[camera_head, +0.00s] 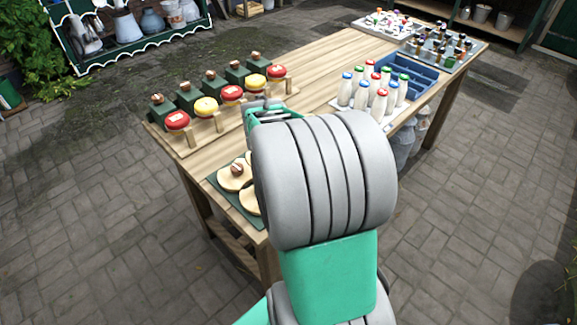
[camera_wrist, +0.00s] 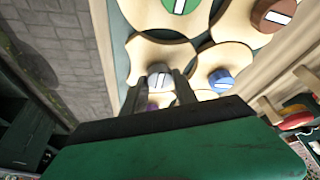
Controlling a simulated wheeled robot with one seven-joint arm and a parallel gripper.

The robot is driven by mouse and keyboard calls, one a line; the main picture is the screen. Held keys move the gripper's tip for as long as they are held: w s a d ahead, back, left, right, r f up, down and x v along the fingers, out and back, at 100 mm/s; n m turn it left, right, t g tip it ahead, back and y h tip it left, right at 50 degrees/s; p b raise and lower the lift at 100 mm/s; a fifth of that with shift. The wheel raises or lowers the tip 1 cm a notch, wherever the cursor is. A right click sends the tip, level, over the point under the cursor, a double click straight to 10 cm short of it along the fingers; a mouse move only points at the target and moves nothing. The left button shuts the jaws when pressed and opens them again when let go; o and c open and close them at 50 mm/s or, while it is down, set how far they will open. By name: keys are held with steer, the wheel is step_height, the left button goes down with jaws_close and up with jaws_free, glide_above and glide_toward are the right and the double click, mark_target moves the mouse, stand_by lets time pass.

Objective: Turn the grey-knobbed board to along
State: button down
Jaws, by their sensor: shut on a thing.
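The grey-knobbed board (camera_wrist: 140,50) is a pale wooden piece with a round grey knob (camera_wrist: 160,70) that carries a white stripe, seen in the wrist view. My gripper (camera_wrist: 161,84) has its two dark fingers on either side of the grey knob and is shut on it. The white stripe runs roughly up and down in the wrist picture, between the fingers. In the head view my arm hides the grey knob and the fingertips.
Neighbouring boards have green (camera_wrist: 181,4), brown (camera_wrist: 272,14) and blue (camera_wrist: 221,79) knobs; a purple one is partly hidden by a finger. The green mat (camera_head: 222,190) lies at the table's near end. A rack of red and yellow rounds (camera_head: 204,107) and bottles (camera_head: 377,92) stand beyond.

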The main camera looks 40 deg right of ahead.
stand_by(0.4)
steer(key=c, duration=1)
jaws_free()
steer(key=v, duration=0.7)
steer(key=shift+a+r, duration=0.15)
steer(key=shift+r, duration=0.2)
